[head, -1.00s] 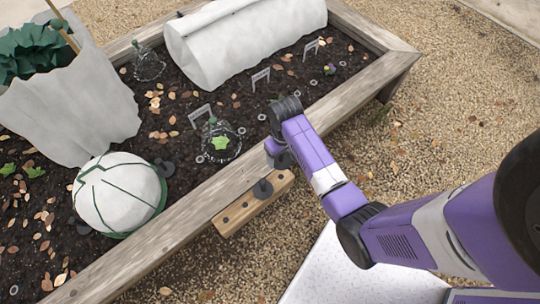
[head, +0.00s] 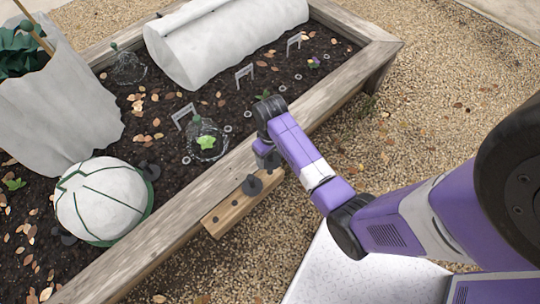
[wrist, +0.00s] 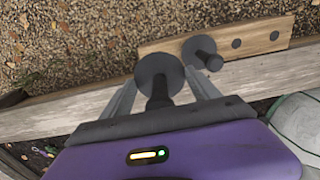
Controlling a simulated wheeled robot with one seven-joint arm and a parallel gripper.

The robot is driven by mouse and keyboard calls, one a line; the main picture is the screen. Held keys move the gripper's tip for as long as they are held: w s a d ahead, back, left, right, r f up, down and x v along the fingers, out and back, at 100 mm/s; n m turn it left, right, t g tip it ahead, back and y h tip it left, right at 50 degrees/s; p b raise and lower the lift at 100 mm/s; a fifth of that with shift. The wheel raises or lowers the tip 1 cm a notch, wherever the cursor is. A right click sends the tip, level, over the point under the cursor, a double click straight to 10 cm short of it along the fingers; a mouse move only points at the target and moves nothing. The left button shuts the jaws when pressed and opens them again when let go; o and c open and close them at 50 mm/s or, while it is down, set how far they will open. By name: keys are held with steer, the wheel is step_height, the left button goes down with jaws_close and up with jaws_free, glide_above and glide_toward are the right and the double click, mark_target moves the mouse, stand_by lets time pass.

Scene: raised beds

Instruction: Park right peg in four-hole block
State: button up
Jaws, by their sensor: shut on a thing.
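The four-hole block (head: 222,217) is a pale wooden bar along the outer side of the bed's front board; it also shows in the wrist view (wrist: 255,42). A dark grey peg (head: 252,186) with a round flange stands in it, also seen in the wrist view (wrist: 201,53). Two open holes show beyond that peg. My gripper (wrist: 160,90) is shut on a second dark peg (wrist: 158,72) with a wide round flange, over the block's other end. In the head view my gripper (head: 266,150) is just above that end. The held peg's tip is hidden, so I cannot tell whether it is in a hole.
The wooden bed edge (head: 170,222) runs beside the block. A white ball-shaped cover (head: 98,205), a clear cloche (head: 205,142) and a white row cover (head: 225,35) stand in the bed. Gravel lies outside it.

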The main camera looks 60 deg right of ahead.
steer(key=shift+f+b, duration=0.8)
steer(key=shift+f, duration=0.1)
steer(key=shift+f+b, duration=1.6)
steer(key=shift+f, duration=1.55)
steer(key=shift+f+b, duration=0.5)
steer(key=shift+f, duration=0.4)
steer(key=o, duration=1.4)
steer(key=shift+d+r+p, duration=0.15)
steer(key=shift+r+p, duration=1.05)
steer(key=shift+r, duration=2.7)
